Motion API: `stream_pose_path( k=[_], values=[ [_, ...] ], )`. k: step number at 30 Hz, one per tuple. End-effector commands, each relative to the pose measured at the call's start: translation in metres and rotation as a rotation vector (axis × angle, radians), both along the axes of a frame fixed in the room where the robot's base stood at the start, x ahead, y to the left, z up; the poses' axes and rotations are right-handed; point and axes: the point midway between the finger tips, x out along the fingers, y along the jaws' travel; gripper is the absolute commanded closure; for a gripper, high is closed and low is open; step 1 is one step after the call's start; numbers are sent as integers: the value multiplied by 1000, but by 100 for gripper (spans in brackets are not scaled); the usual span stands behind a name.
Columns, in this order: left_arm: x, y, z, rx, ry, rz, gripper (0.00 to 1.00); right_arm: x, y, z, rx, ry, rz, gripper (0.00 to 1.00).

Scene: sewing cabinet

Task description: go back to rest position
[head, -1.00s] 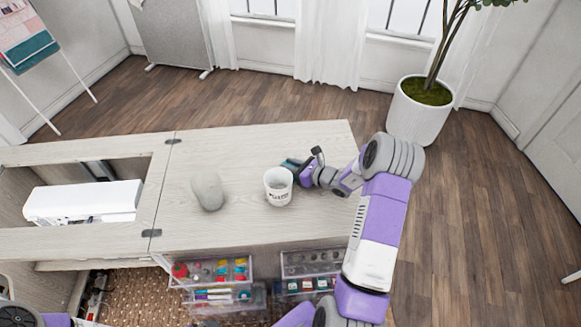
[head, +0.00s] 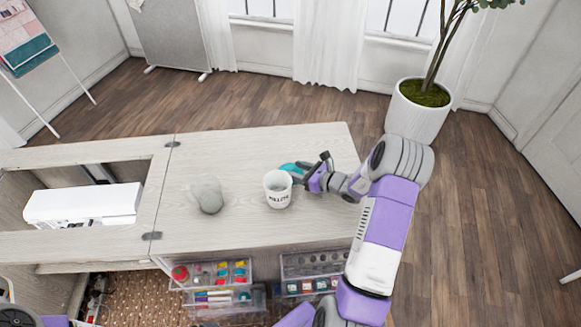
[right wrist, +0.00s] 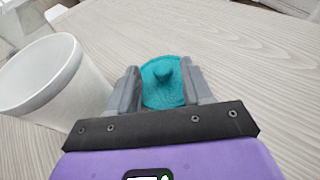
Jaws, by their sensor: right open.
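My right gripper (head: 305,174) is low over the cabinet's tabletop (head: 240,150), just right of a white cup (head: 278,190) with dark lettering. It is open. A teal piece with a small knob (right wrist: 163,80) shows between its two grey fingers in the right wrist view. I cannot tell whether the fingers touch it. In the head view the teal piece (head: 290,168) shows behind the cup's rim. The cup stands upright and shows at the left of the right wrist view (right wrist: 60,85). My left gripper is out of view; only bits of my left arm show at bottom left.
A grey rounded object (head: 208,196) sits left of the cup. A white machine (head: 85,203) lies in the opening at left. Clear drawers (head: 215,275) with colourful sewing items stick out below the front edge. A potted plant (head: 418,112) stands behind my right arm.

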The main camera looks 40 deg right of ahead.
Motion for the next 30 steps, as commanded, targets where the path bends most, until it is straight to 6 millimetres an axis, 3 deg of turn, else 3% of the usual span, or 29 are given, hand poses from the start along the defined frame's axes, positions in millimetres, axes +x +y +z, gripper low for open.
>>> stream_pose_path(
  k=[6,12,24,30],
  values=[
    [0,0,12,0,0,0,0,-45,-14,16,-2,2,-5,50],
    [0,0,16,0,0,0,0,-70,-21,24,-1,0,-2,50],
    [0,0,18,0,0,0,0,-77,-22,27,-1,0,0,50],
    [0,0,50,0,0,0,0,-77,-22,59,-1,0,0,50]
  ],
)
